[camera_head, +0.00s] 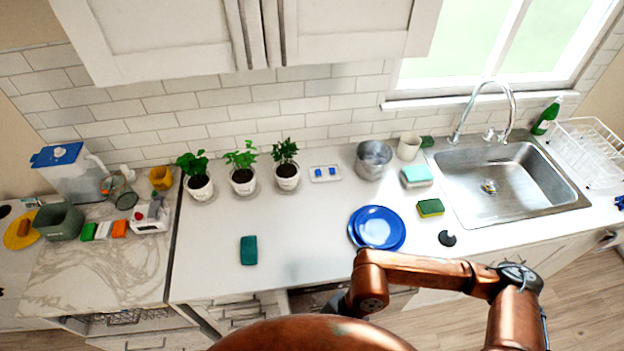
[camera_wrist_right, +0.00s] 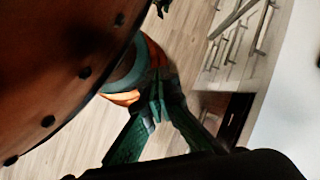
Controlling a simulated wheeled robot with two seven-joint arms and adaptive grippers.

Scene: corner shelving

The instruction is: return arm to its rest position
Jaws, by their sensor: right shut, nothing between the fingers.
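My right arm (camera_head: 430,268), copper-coloured, is folded in front of the counter's front edge in the head view. Its wrist end is dark and partly hidden behind my rounded copper body at the bottom. In the right wrist view my right gripper (camera_wrist_right: 157,98) has green fingers that are together, with nothing seen between them. It is close beside a large copper part of my body, over the wooden floor (camera_wrist_right: 85,130). My left arm and gripper are not in view.
White cabinet fronts (camera_wrist_right: 235,50) and a dark opening (camera_wrist_right: 236,118) lie right of the gripper. The counter (camera_head: 300,230) holds blue plates (camera_head: 380,228), a green sponge (camera_head: 248,250), a black stopper (camera_head: 447,238) and several potted plants. A sink (camera_head: 540,185) is at right.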

